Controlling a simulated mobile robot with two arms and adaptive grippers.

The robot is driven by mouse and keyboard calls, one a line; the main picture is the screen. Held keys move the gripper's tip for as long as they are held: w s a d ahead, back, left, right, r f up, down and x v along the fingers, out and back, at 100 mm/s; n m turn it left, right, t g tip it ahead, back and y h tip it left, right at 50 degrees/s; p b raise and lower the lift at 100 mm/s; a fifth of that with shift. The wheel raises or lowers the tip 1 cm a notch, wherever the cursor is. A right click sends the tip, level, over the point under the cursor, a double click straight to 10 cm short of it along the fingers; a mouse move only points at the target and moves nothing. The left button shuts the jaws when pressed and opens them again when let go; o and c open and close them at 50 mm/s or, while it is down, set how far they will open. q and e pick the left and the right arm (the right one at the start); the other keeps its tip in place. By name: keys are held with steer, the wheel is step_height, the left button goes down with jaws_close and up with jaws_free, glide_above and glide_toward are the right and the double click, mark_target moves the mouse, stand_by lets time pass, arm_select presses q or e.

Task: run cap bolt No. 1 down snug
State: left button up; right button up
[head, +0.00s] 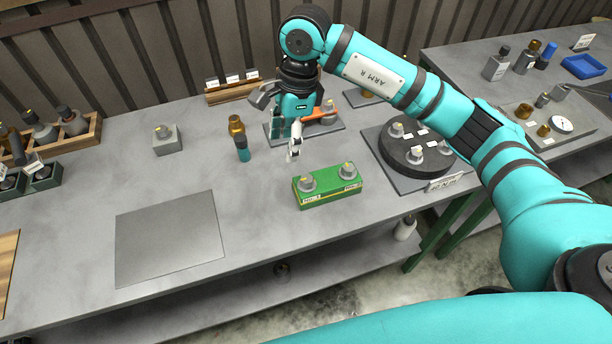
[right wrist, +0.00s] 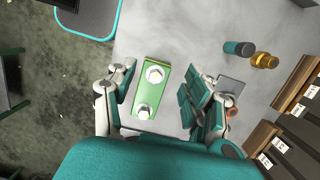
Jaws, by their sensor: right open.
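A green block (head: 330,198) lies on the grey bench with two grey bolts standing in its top, a left bolt (head: 307,181) and a right bolt (head: 347,171). Small white labels sit on its front, too small to read, so I cannot tell which bolt is No. 1. In the right wrist view the green block (right wrist: 150,92) and both bolts show between the fingers. My right gripper (head: 280,128) is open and empty, above the bench behind and left of the block, apart from it. The fingers also show in the wrist view (right wrist: 160,82). My left gripper is not in view.
A dark round disc (head: 418,160) with several bolts sits on a plate at right. A grey block (head: 168,141) and a flat grey plate (head: 168,240) lie at left. Bench around the green block is clear.

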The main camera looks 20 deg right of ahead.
steer(key=r+h, duration=0.1)
steer(key=h, duration=0.1)
glide_above(306, 179)
step_height(306, 179, down, 16)
steer(key=p, duration=0.5)
steer(key=shift+s+r, duration=0.1)
steer(key=shift+r, duration=0.05)
steer(key=shift+f, duration=0.7)
jaws_close()
steer(key=shift+m, duration=0.3)
